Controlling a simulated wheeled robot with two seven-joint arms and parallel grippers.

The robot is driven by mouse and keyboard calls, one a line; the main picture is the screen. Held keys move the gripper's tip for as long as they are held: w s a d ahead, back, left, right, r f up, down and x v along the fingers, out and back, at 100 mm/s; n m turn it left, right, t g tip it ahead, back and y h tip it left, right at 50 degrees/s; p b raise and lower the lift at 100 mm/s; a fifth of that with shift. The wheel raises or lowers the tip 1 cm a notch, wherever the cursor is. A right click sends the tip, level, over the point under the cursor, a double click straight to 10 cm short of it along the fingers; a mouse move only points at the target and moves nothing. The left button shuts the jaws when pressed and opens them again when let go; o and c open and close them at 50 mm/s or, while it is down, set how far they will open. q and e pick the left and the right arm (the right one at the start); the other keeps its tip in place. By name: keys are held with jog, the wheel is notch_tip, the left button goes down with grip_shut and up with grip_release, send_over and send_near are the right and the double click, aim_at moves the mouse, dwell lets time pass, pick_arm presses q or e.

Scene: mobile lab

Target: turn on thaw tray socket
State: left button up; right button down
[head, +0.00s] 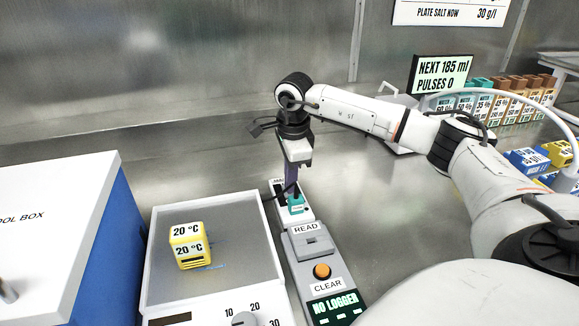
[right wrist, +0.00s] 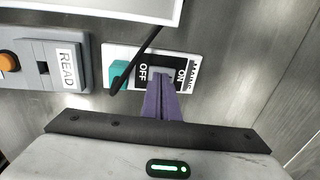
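The socket (head: 279,187) is a white plate behind the grey reader box, with a teal plug (head: 296,204) at its near end. In the right wrist view the socket (right wrist: 109,52) shows the teal plug (right wrist: 118,72) and a dark switch panel (right wrist: 163,62) marked OFF and ON, beside a label that seems to read MAINS. My right gripper (head: 291,188) points down at the socket. In the right wrist view its purple fingers (right wrist: 162,84) are together, with their tips at the switch between OFF and ON. The tips hide part of the switch, so its position is unclear. My left gripper is out of view.
A tray (head: 158,232) with a dial holds a yellow 20 °C block (head: 188,246), left of the reader box (head: 310,242) with its orange button (head: 321,271). A blue and white tool box (head: 75,200) stands far left. Labelled boxes (head: 525,160) stand right. A dark cable crosses by the socket.

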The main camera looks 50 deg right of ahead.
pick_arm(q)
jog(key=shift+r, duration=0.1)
